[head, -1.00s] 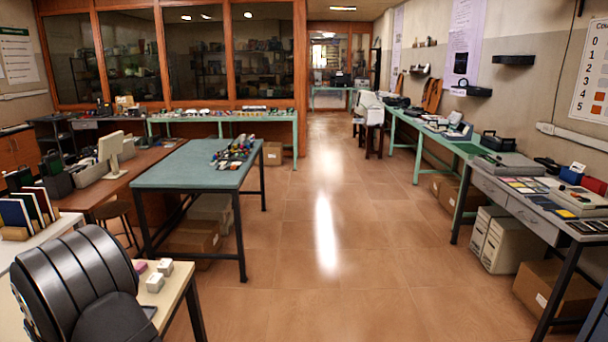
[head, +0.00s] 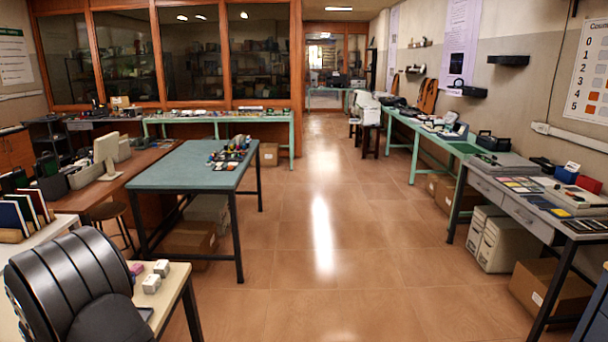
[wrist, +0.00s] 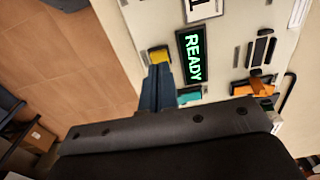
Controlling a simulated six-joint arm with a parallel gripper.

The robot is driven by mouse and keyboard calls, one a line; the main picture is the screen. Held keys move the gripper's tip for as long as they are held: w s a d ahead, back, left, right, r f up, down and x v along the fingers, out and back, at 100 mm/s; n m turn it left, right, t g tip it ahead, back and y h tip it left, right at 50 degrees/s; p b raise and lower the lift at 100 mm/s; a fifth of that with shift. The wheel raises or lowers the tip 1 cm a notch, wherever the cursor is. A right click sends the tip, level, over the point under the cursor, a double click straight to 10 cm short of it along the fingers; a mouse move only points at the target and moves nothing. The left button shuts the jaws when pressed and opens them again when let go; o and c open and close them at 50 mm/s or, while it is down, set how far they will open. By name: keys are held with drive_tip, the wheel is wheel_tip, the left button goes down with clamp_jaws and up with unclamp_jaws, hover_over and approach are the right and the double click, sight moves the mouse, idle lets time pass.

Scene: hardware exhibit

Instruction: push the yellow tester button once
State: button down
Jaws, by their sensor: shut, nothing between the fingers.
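The yellow button (wrist: 159,54) shows in the wrist view at top centre, on a pale panel (wrist: 226,60). My gripper (wrist: 158,68) is shut and empty, its blue-grey fingers together. Its tips overlap the near edge of the yellow button in the picture. I cannot tell whether they touch it or hover just over it. The button's near edge is hidden behind the tips. Just right of the button, a dark display (wrist: 192,57) reads READY in green. I cannot make out the button or my fingertips in the head view.
A teal part (wrist: 189,95) sits close right of my fingers, and an orange part (wrist: 252,88) lies further right on the panel. Tiled floor shows left of the panel. In the head view, small pale blocks (head: 151,284) sit on the near-left table; the central aisle is clear.

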drive_tip(key=shift+f, duration=1.05)
idle(0.8)
drive_tip(key=shift+r, duration=3.55)
wheel_tip(320, 180, up, 11)
drive_tip(key=shift+f, duration=0.2)
